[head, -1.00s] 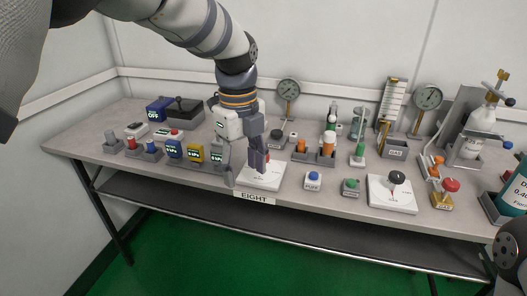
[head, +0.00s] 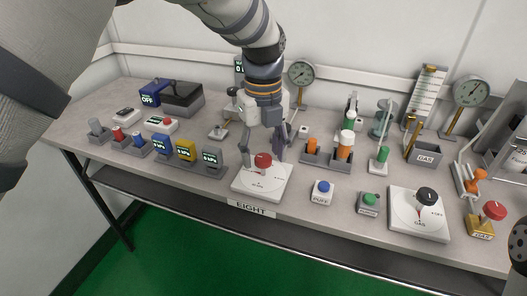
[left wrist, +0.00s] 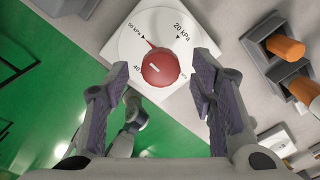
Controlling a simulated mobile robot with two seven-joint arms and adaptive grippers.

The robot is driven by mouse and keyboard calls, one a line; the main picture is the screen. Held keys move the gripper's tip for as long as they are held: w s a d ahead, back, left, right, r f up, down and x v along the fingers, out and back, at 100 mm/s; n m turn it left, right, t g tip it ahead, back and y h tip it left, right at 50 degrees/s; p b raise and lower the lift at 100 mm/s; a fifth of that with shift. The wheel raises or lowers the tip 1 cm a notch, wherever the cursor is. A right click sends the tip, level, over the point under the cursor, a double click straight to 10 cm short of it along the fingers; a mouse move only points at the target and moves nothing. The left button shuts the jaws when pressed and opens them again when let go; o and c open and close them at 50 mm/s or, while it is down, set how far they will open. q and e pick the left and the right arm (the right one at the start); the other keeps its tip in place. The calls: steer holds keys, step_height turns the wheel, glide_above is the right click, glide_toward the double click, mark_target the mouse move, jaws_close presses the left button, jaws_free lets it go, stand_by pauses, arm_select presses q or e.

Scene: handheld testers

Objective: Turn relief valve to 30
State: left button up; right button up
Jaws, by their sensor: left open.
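The relief valve is a red round knob (head: 263,160) on a white dial plate (head: 247,184) at the table's front edge, above a sign reading EIGHT. In the left wrist view the knob (left wrist: 160,68) has a short white mark, and a red pointer aims at the upper-left kPa label, which is hard to read. The 20 kPa label is at upper right, and a label starting with 40 is at left. My left gripper (head: 263,150) is open and empty, just above and behind the knob, its fingertips (left wrist: 162,90) apart on either side. My right gripper is out of view.
Left of the dial stand several small display boxes (head: 187,150). Behind are a gauge (head: 301,73) and a flowmeter (head: 424,92).

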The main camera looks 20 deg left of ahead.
arm_select(q)
steer(key=shift+f, duration=0.25)
steer(key=c, duration=1.2)
steer(key=shift+r, duration=0.1)
